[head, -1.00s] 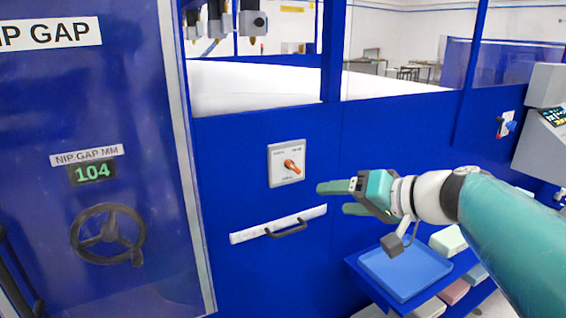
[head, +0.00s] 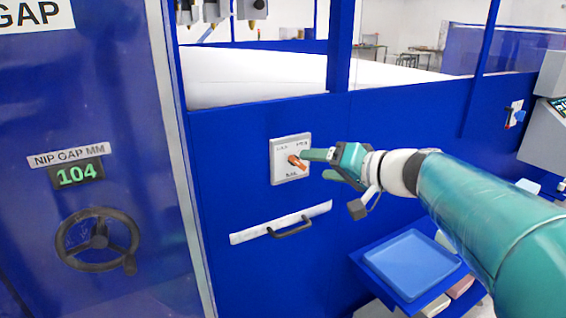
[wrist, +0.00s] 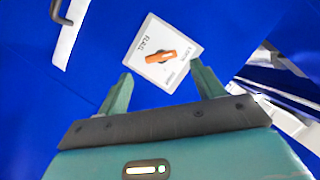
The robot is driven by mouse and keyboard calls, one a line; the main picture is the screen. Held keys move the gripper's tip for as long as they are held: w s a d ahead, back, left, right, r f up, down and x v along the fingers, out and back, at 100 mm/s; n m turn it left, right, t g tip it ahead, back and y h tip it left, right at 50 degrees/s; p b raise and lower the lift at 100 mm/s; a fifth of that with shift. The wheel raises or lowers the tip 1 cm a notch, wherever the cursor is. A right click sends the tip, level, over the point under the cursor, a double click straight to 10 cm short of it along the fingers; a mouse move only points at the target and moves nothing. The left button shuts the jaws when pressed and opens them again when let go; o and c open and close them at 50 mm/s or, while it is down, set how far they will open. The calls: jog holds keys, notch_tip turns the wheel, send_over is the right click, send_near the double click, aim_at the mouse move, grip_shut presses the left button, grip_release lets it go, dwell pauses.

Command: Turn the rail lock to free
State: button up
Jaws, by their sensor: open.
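The rail lock is an orange knob (head: 296,161) on a square white plate (head: 279,169) fixed to the blue panel. The plate carries small labels that are too blurred to read surely. In the head view the knob's handle slants down to the right. My gripper (head: 315,165) is open, just right of the knob, with its upper finger overlapping the plate's right edge. In the wrist view the knob (wrist: 160,57) shows ahead of and between the two open fingers (wrist: 161,70). Nothing is between the fingers, and I see no contact with the knob.
A drawer-like handle (head: 291,227) on a white strip sits below the plate. A blue tray (head: 410,262) stands on a shelf at lower right. At left are a door with a NIP GAP MM display (head: 77,173) and a handwheel (head: 97,239).

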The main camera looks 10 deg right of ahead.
aim_at(301, 164)
jog(key=x, duration=0.6)
jog(key=shift+a, duration=0.1)
jog(key=shift+s+r, duration=0.1)
jog(key=shift+c, duration=1.4)
jog(key=c, duration=0.7)
